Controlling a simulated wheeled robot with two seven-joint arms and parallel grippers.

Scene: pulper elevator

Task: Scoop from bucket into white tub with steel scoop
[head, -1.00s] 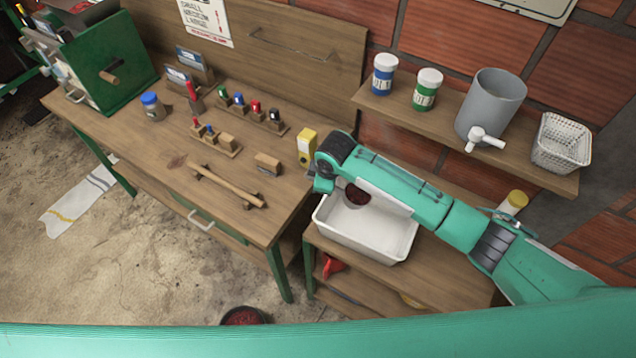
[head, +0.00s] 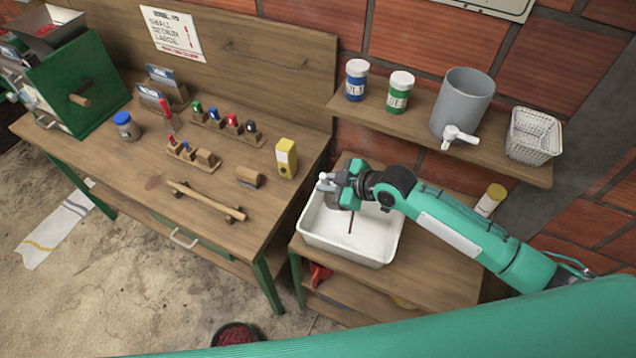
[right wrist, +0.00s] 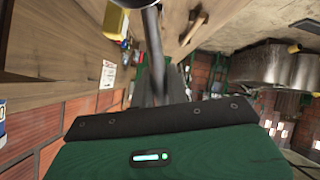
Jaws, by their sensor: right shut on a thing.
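The white tub (head: 318,240) stands on the low wooden side table. My right gripper (head: 336,190) is over the tub's back left part, shut on the steel scoop. The scoop's grey handle (right wrist: 153,45) shows in the right wrist view, with part of its round end at the top edge; in the head view the scoop is mostly hidden by the gripper. A thin dark red streak (head: 350,223) shows against the inside of the tub, below the gripper. The bucket (head: 236,335) stands on the floor at the bottom edge, with red contents, partly cut off. My left gripper is out of view.
A wall shelf (head: 420,125) above the tub holds two jars, a grey container (head: 464,103) with a tap and a white basket (head: 533,136). The workbench at left carries a yellow box (head: 286,158), a wooden bar and small tools. A yellow-lidded jar (head: 492,199) stands right of my arm.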

